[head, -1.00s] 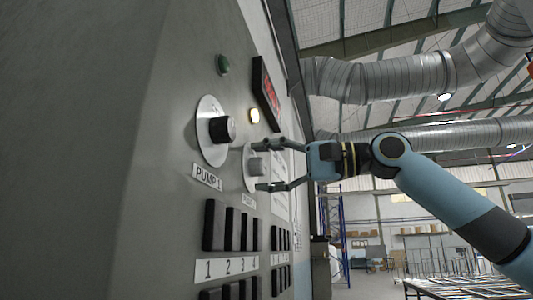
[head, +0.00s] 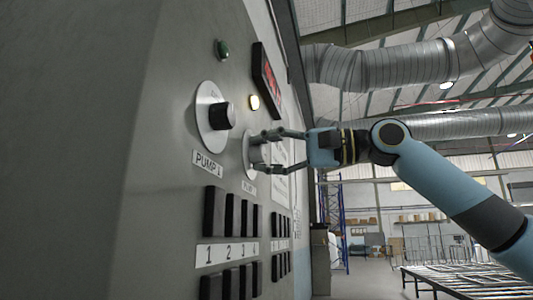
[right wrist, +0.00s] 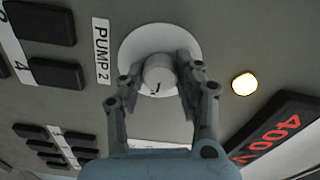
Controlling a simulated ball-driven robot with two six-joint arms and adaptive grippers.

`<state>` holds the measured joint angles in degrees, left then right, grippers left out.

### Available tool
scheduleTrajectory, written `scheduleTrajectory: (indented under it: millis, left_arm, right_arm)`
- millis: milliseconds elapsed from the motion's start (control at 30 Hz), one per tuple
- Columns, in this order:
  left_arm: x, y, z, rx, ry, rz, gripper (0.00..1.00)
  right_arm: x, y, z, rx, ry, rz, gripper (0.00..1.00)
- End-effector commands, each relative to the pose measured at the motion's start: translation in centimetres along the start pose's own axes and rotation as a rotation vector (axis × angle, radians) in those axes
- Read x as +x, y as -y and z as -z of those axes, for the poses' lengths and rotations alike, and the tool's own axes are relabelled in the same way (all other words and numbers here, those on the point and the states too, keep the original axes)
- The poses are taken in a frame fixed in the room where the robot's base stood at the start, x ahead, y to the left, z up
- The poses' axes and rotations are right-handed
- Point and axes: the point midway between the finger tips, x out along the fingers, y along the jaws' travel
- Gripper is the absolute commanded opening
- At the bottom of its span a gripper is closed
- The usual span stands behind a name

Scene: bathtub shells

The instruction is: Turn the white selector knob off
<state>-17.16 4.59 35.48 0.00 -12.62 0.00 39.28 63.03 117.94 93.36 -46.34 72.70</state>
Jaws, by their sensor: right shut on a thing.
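The white selector knob (right wrist: 158,74) sits on a round white plate (right wrist: 137,39) beside the label PUMP 2 (right wrist: 101,50) in the right wrist view. In the head view the knob's plate (head: 248,150) is on the grey panel, with the knob partly hidden by the fingers. My right gripper (right wrist: 155,88) has one finger on each side of the knob and is shut on it; it also shows in the head view (head: 265,152). A dark mark shows on the knob's face. My left gripper is not in view.
A black knob (head: 222,116) above the PUMP 1 label (head: 207,165) is close by on the left. Black switches (head: 213,210) are below.

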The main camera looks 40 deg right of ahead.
Motion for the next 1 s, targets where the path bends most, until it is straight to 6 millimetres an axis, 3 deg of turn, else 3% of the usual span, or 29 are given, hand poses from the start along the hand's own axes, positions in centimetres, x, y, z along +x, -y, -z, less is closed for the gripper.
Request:
scheduleTrajectory:
  millis: [367, 1000]
  left_arm:
    - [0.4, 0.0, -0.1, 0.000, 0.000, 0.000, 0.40]
    - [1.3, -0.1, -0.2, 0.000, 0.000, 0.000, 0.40]
  right_arm:
    - [0.0, -0.1, 0.0, -0.219, 0.002, -0.002, 0.02]
    - [0.0, -0.2, 0.0, -0.825, 0.002, -0.002, 0.02]
